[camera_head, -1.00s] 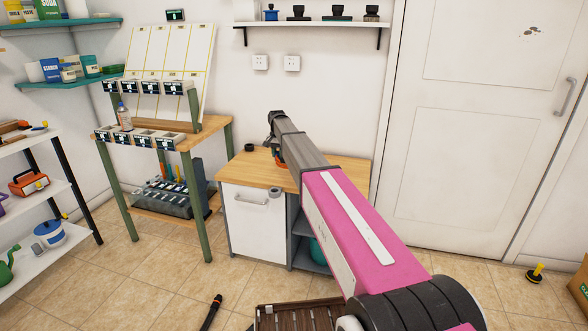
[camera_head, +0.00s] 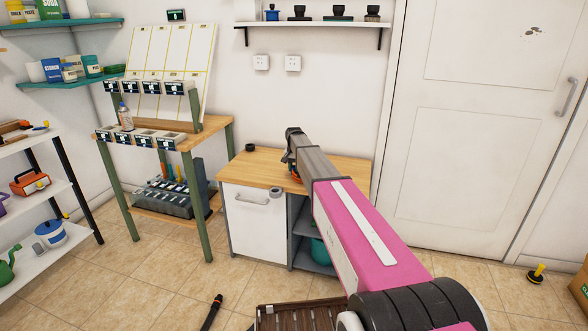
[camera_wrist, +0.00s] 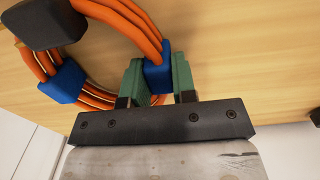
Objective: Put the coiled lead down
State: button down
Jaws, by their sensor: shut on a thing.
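The coiled lead (camera_wrist: 132,22) is a loop of several orange strands bound with blue bands, with a dark block at the upper left of the wrist view. My gripper (camera_wrist: 158,78) has its green fingers shut on one blue band (camera_wrist: 157,68). The coil is over the wooden worktop (camera_wrist: 240,50), close to its surface; I cannot tell whether it touches. In the head view a bit of the orange lead (camera_head: 297,181) shows beside my arm, above the cabinet top (camera_head: 342,170). My arm hides most of the coil there.
A small dark round item (camera_head: 250,148) sits at the worktop's back left, and a grey ring (camera_head: 276,190) near its front edge. A green-legged stand (camera_head: 190,140) is to the left. The worktop's right part looks clear. A wall shelf (camera_head: 310,24) hangs above.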

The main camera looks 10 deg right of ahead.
jog(key=c, duration=0.9)
grip_release()
notch_tip(320, 180, up, 12)
jog(key=s+d+f+n, duration=0.1)
jog(key=s+f, duration=0.5)
jog(key=s, duration=0.9)
jog(key=s+d+f+n, duration=0.2)
jog(key=s+f, duration=0.4)
jog(key=s, duration=0.9)
jog(key=s+d+f+n, duration=0.1)
jog(key=s+f, duration=0.6)
jog(key=s, duration=0.9)
jog(key=shift+d+n, duration=0.3)
jog(key=shift+d, duration=0.2)
